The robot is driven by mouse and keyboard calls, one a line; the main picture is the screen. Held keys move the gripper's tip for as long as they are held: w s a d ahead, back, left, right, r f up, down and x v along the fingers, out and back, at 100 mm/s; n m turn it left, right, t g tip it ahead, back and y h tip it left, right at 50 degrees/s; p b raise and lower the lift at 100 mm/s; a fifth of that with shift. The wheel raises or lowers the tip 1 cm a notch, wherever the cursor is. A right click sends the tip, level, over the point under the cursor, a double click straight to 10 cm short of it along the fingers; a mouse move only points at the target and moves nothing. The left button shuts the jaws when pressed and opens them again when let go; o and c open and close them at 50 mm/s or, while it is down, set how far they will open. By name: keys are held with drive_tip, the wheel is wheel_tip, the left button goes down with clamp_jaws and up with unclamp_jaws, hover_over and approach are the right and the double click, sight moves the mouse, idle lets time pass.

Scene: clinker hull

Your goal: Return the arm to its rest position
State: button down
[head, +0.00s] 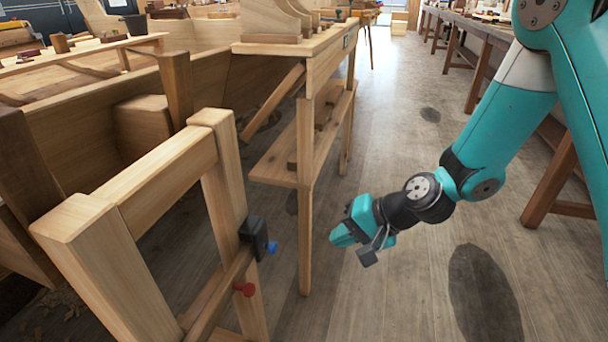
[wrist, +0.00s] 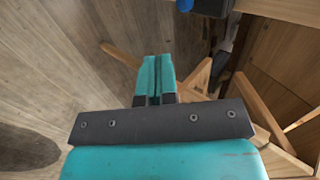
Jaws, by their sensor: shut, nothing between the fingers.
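My gripper (head: 341,236) hangs over the wooden floor in the middle of the head view, at the end of my teal arm. It points to the left, towards the wooden frame, with open floor around it. In the wrist view my gripper (wrist: 156,62) shows two teal fingers pressed together with nothing between them. The fingertips touch nothing that I can see.
A wooden trestle frame (head: 155,180) stands at left, bearing a black box (head: 254,236), a blue knob (head: 273,248) and a red knob (head: 245,289). A wooden bench (head: 300,150) stands behind my gripper. Another bench (head: 480,28) runs along the right. The floor (head: 400,120) between is clear.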

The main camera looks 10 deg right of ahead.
drive_tip(key=s+d+r+n+g+h, duration=0.2)
drive_tip(key=s+r+n+g+h, duration=0.2)
drive_tip(key=s+r+n, duration=1.2)
drive_tip(key=s+r+m+p, duration=0.2)
drive_tip(key=r+p, duration=0.9)
drive_tip(key=r, duration=0.1)
drive_tip(key=s+r+m+p, duration=0.2)
drive_tip(key=r+p, duration=0.9)
drive_tip(key=shift+s+r, duration=0.15)
drive_tip(key=shift+r, duration=0.25)
